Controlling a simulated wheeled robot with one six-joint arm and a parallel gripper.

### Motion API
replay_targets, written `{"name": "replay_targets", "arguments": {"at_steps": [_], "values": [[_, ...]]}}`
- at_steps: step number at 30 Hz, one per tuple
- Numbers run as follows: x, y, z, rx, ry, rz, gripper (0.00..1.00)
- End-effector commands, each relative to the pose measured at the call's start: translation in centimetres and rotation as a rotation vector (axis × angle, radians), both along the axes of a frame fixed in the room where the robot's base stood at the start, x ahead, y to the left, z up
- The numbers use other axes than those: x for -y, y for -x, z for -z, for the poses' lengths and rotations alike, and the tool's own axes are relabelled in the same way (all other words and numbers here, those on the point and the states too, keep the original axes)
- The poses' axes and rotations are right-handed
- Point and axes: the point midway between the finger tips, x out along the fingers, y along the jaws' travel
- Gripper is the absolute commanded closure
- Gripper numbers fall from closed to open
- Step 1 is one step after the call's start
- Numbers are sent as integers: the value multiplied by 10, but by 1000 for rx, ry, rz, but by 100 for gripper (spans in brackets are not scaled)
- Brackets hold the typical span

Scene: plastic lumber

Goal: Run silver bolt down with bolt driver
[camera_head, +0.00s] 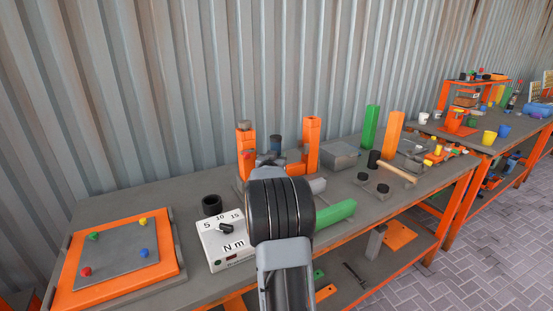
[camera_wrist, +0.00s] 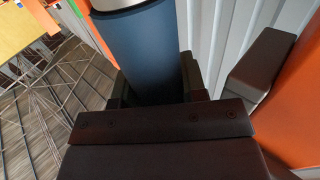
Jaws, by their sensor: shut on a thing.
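My gripper (camera_wrist: 155,82) is shut around a dark blue cylinder with a silver ring (camera_wrist: 145,45), which looks like the bolt driver. In the head view my arm hides most of the grip. A dark blue cylinder top (camera_head: 275,143) shows just beyond my gripper (camera_head: 268,158), between two orange posts. I cannot make out the silver bolt in either view. The driver's lower end is hidden too, so I cannot tell whether it touches a bolt.
The left orange post (camera_head: 245,140) and right orange post (camera_head: 311,143) stand close around my gripper. A torque box (camera_head: 232,247) marked 5, 10, 15 Nm and a black cup (camera_head: 212,204) sit to the left. An orange-framed plate (camera_head: 120,255) lies further left. Green bar (camera_head: 335,213) lies right.

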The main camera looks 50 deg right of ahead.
Motion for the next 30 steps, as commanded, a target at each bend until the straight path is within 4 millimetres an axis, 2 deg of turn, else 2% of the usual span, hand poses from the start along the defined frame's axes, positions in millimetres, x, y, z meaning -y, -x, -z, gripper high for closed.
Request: {"name": "replay_targets", "arguments": {"at_steps": [1, 19, 23, 30], "values": [[0, 0, 5, -5, -6, 0, 100], [0, 0, 8, -12, -14, -1, 100], [0, 0, 2, -12, -14, -1, 100], [0, 0, -21, -8, -8, -1, 100]]}}
